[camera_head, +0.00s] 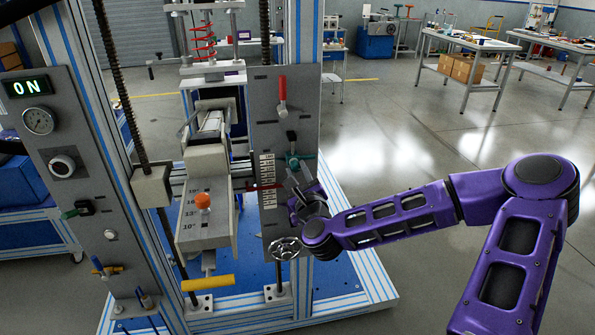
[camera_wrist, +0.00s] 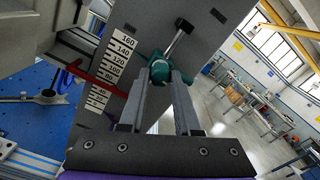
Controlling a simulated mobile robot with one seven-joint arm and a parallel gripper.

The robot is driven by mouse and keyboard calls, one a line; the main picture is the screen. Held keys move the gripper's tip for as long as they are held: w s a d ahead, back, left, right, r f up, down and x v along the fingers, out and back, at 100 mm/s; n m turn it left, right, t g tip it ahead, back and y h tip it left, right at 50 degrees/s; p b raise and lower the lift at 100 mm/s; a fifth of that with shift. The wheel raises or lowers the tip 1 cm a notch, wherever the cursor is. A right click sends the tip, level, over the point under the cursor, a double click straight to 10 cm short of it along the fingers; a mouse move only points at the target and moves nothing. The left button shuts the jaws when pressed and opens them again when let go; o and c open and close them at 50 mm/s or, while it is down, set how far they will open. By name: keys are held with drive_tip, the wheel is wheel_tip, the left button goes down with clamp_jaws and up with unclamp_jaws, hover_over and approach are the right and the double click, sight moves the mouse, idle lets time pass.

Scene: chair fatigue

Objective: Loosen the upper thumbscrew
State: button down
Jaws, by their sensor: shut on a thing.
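The upper thumbscrew, a teal-green knob (camera_wrist: 159,69), sits on the grey upright plate beside a black-and-white scale in the wrist view. It also shows in the head view (camera_head: 293,160), just above my gripper (camera_head: 302,186). In the wrist view my gripper (camera_wrist: 161,78) has its two grey fingers on either side of the knob, shut on it at the fingertips. The fingers hide part of the knob's lower side. A metal rod with a black end (camera_wrist: 181,36) rises behind the knob. Whether the thumbscrew is turned cannot be told.
A red pointer (camera_head: 265,187) crosses the scale (camera_head: 267,180) left of my gripper. A red handle (camera_head: 282,95) hangs above, and a handwheel (camera_head: 285,248) stands below. An orange-knobbed box (camera_head: 203,218) is to the left. Open floor lies to the right.

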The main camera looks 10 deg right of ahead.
drive_tip(key=n, duration=0.5)
drive_tip(key=shift+r+n, duration=0.1)
drive_tip(key=shift+n, duration=0.3)
drive_tip(key=n+b, duration=0.1)
drive_tip(key=n, duration=0.3)
drive_tip(key=n+b, duration=0.2)
drive_tip(key=n, duration=0.3)
drive_tip(key=shift+r+n+b, duration=0.1)
drive_tip(key=shift+n+b, duration=1.65)
drive_tip(key=shift+n, duration=0.45)
drive_tip(key=c, duration=0.6)
unclamp_jaws()
